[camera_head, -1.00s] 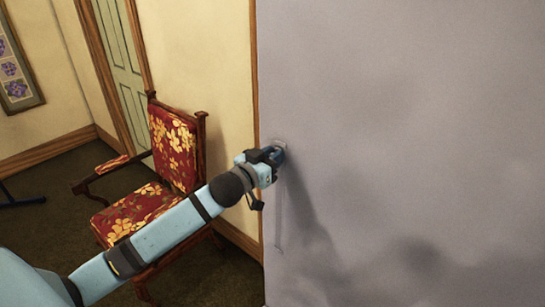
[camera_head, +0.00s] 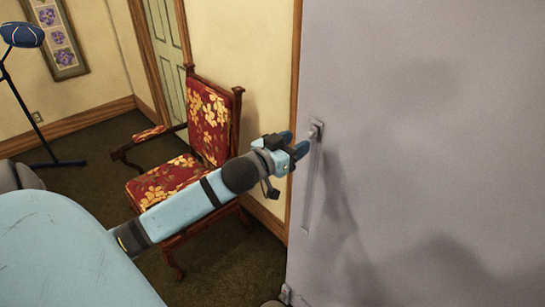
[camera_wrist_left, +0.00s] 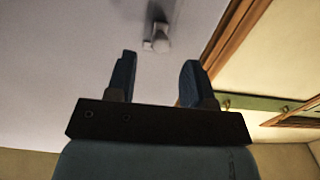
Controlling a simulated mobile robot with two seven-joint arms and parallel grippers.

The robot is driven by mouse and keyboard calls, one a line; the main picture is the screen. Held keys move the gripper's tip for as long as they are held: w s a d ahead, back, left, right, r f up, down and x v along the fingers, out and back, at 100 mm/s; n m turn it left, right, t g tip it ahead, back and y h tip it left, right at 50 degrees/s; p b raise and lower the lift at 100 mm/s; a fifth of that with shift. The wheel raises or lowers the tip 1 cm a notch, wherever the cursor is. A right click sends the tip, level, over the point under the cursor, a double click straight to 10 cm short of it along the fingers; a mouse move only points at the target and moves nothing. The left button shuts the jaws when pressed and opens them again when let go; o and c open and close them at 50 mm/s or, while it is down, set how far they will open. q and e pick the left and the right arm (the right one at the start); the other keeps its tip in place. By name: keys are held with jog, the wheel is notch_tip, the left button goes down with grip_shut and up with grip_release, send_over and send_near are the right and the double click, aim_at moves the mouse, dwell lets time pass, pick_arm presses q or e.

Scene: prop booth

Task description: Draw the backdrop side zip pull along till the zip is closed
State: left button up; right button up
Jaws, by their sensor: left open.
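The backdrop (camera_head: 440,110) is a large grey-lilac upright panel on the right of the head view. Its side zip shows as a narrow straight track (camera_head: 311,190) near the panel's left edge. The pale grey zip pull (camera_head: 317,130) sits at the track's upper end. The pull also shows beyond the fingertips in the left wrist view (camera_wrist_left: 160,40). My left gripper (camera_head: 296,142) is open and empty, just left of the pull and apart from it. Its two blue fingers stand spread in the left wrist view (camera_wrist_left: 158,72). My right gripper is not in view.
A red floral armchair (camera_head: 190,150) stands behind my left arm, against the cream wall (camera_head: 245,70). A dark stand with a blue top (camera_head: 22,33) is at the far left. A small grey fitting (camera_head: 285,292) is low at the panel's edge.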

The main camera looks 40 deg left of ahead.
pick_arm(q)
jog(key=s+b, duration=0.1)
jog(key=s, duration=0.7)
jog(key=shift+s+a, duration=0.15)
jog(key=shift+a, duration=0.15)
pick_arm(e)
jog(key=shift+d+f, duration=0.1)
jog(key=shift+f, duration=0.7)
pick_arm(q)
jog(key=s+d+f+g+p, duration=0.1)
jog(key=s+d+f+g, duration=0.15)
jog(key=f, duration=0.65)
jog(key=s+d+f+g+p, duration=0.15)
jog(key=d+f, duration=0.25)
jog(key=f, duration=0.6)
jog(key=s+d+f+m+g+h, duration=0.2)
jog(key=s+d+f+g, duration=0.1)
jog(key=s+d+f, duration=0.6)
notch_tip(320, 180, down, 4)
jog(key=d, duration=0.2)
jog(key=shift+s+d+r, duration=0.15)
jog(key=shift+s+d, duration=0.15)
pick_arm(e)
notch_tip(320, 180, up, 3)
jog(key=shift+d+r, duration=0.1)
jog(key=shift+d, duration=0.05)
pick_arm(q)
jog(key=shift+c, duration=0.5)
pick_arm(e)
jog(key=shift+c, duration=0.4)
